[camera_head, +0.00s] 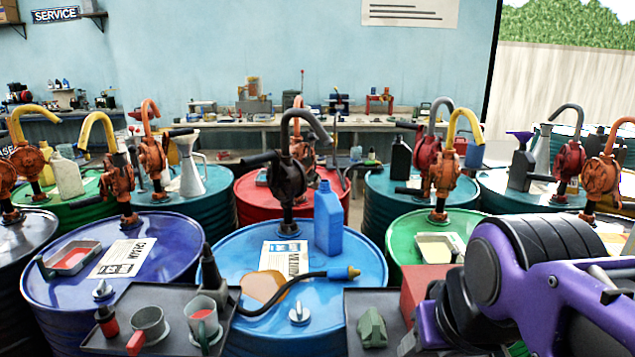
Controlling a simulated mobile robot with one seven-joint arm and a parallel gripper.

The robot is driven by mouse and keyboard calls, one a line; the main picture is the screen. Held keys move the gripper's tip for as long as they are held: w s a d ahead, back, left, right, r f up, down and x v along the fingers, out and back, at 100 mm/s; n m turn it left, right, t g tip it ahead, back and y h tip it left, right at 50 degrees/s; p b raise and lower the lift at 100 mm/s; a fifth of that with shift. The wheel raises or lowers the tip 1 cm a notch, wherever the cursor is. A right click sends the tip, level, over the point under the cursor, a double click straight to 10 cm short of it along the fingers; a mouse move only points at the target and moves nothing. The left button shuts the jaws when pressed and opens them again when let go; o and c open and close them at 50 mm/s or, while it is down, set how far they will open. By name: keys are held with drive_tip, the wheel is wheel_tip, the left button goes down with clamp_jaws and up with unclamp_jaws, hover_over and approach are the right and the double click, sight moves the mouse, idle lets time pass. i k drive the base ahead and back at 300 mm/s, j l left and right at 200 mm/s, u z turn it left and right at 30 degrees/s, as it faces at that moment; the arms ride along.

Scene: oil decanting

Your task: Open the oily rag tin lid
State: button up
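I cannot pick out an oily rag tin or its lid with certainty. A plain red box-like thing (423,284) stands at the lower right, partly hidden behind my purple arm; I cannot tell whether it is the tin. My arm fills the lower right corner, and its fingers do not show.
Oil drums with hand pumps crowd the view, including a blue drum (232,253) in the middle. A dark tray (168,295) with cups is at the front left. Another tray (352,322) holds a green lump (372,328). A blue bottle (328,218) stands on the blue drum.

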sight(419, 280)
drive_tip(key=z, duration=0.55)
drive_tip(key=k+j+z, duration=0.1)
drive_tip(key=j, duration=0.45)
drive_tip(key=k+j, duration=0.1)
drive_tip(key=j, duration=0.4)
drive_tip(key=k+j+u, duration=0.2)
drive_tip(key=j+u, duration=0.15)
drive_tip(key=i+l+z, duration=0.2)
drive_tip(key=l+z, duration=0.25)
drive_tip(key=j, duration=0.1)
